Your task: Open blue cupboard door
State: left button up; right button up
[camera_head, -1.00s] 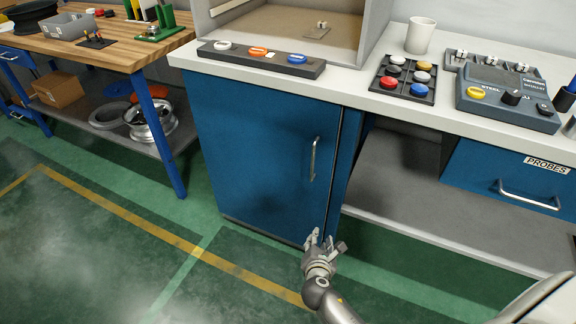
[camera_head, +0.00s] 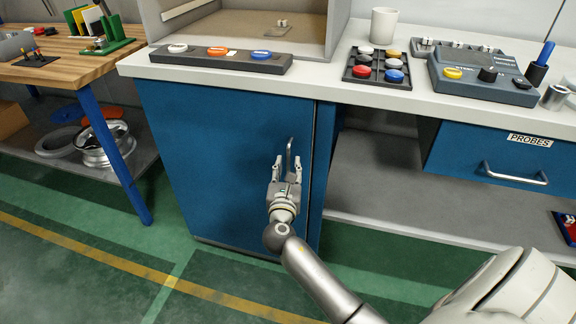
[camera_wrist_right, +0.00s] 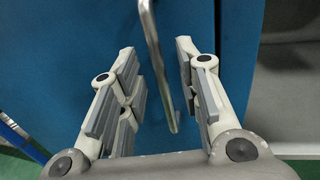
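The blue cupboard door (camera_head: 210,150) is under the white worktop and looks shut. Its vertical metal handle (camera_head: 289,154) is near the door's right edge. My right gripper (camera_head: 288,165) is in front of the handle's lower part with its fingers apart. In the right wrist view, the handle (camera_wrist_right: 158,65) runs down between the open fingers of the gripper (camera_wrist_right: 158,75), closer to the right finger. I cannot tell whether it touches that finger. My left gripper is not in view.
A blue drawer labelled PROBES (camera_head: 500,155) is at the right, above a grey shelf (camera_head: 390,180). A wooden workbench (camera_head: 60,68) with a blue leg stands at the left. The green floor (camera_head: 90,240) before the cupboard is clear.

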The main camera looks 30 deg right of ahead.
jog(key=shift+x, duration=1.2)
grip_shut()
